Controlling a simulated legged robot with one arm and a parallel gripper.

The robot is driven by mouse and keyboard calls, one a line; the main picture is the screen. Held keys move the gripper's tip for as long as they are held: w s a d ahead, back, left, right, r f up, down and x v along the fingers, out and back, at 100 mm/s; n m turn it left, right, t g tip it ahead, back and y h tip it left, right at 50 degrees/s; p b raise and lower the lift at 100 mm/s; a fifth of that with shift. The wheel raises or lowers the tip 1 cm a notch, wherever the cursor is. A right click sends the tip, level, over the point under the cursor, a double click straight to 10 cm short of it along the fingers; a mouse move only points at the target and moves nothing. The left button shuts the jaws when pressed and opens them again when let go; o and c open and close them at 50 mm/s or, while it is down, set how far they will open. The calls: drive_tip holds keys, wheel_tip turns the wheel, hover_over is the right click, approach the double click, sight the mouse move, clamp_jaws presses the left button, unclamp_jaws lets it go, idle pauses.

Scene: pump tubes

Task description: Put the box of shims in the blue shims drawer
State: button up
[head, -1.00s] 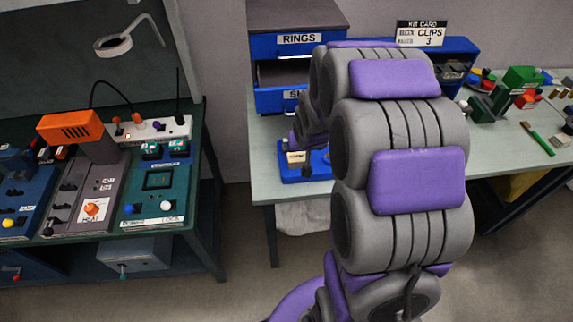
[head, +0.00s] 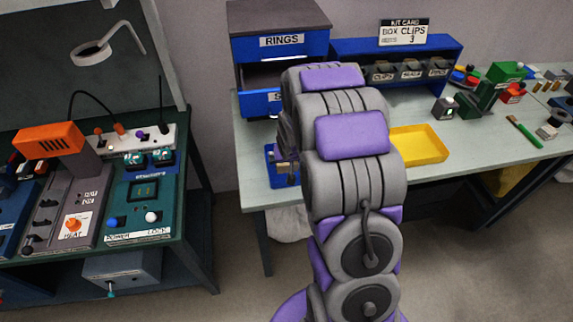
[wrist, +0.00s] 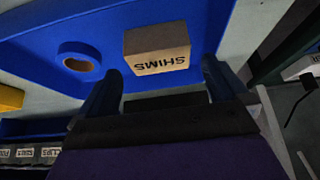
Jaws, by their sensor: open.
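The box of shims (wrist: 157,48) is a small tan box marked SHIMS on a blue tray in the wrist view. My gripper (wrist: 160,84) is open, its dark fingers at either side just short of the box, with nothing between them. In the head view my arm mostly hides the gripper and the box near the blue tray (head: 270,178). The blue shims drawer (head: 260,103) is below the RINGS drawer (head: 282,48) in the cabinet. It appears pulled out, with a dark opening above its front; my arm covers most of its label.
A blue ring (wrist: 80,60) lies on the tray beside the box. A yellow tray (head: 420,145) and a blue bin rack (head: 440,75) with a kit card (head: 403,32) are right of my arm. A control bench (head: 150,245) stands left, with a floor gap between.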

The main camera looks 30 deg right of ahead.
drive_tip(key=b+x, duration=0.1)
drive_tip(key=x, duration=0.3)
drive_tip(key=shift+s, duration=0.2)
drive_tip(key=shift+w+f, duration=0.25)
drive_tip(key=shift+f, duration=0.15)
drive_tip(key=shift+r, duration=0.1)
drive_tip(key=c, duration=1)
